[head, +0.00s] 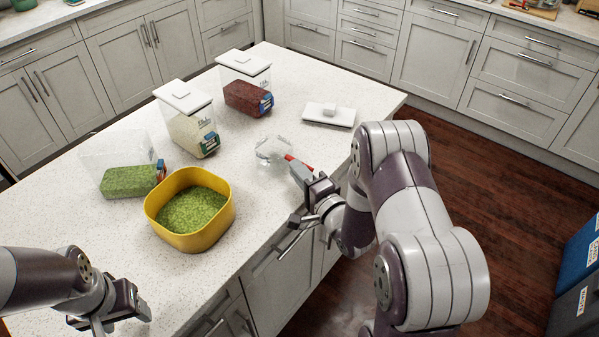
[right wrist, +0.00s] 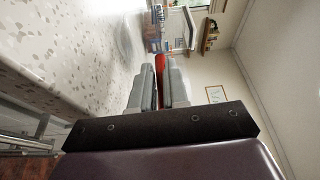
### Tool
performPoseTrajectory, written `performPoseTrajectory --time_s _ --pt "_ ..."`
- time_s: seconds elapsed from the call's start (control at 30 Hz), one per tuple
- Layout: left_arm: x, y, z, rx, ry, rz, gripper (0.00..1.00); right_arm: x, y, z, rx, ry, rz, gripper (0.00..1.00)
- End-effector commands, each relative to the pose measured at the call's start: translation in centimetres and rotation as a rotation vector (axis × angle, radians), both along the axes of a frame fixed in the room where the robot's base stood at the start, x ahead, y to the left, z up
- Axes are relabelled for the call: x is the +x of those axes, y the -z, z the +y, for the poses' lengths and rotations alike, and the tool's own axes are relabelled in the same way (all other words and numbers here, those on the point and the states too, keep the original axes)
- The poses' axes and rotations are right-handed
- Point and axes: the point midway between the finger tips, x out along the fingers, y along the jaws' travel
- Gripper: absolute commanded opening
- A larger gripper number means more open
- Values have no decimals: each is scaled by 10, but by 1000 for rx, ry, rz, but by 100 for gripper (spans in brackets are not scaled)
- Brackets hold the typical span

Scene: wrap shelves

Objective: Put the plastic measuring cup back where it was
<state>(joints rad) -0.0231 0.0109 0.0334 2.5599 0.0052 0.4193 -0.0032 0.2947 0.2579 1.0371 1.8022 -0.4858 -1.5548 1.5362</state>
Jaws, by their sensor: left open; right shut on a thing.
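The clear plastic measuring cup (head: 270,147) with a red handle (head: 298,162) is over the right part of the white counter in the head view. My right gripper (head: 304,174) is shut on its handle; in the right wrist view the red handle (right wrist: 160,66) sits between the two fingers. The clear cup body is hard to make out there, and I cannot tell whether it touches the counter. My left gripper (head: 118,312) is open and empty at the lower left, near the counter's front edge.
A yellow bowl (head: 158,222) of green grains stands on the counter (head: 260,200). Clear bins hold green (head: 132,181), pale (head: 190,130) and dark red (head: 248,97) contents; the last two have white lids. A loose white lid (head: 328,116) lies behind the cup.

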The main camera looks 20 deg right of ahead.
Motion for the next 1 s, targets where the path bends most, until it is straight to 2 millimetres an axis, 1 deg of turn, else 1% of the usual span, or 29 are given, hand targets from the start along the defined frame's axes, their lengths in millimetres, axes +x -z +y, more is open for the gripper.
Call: performPoseTrajectory --time_s 0.2,0.23,0.27,0.3,0.53,0.63,0.67,0.77,1.0 --pt "0 4 0 0 0 0 61 0 5 0 0 0 0 0" --pt "0 3 0 0 0 0 61 0 3 0 0 0 0 24" --pt "0 2 0 0 0 0 61 0 3 0 0 0 0 34" --pt "0 2 0 0 0 0 61 0 3 0 0 0 0 40" --pt "0 2 0 0 0 0 61 0 2 0 0 0 0 40" --pt "0 -3 0 0 0 0 61 0 -4 0 0 0 0 40" --pt "0 0 0 0 0 0 61 -3 0 -1 1 1 2 40" --pt "0 3 0 0 0 0 61 -19 1 -5 1 3 2 40" --pt "0 8 0 0 0 0 61 -76 3 -16 3 6 2 40"
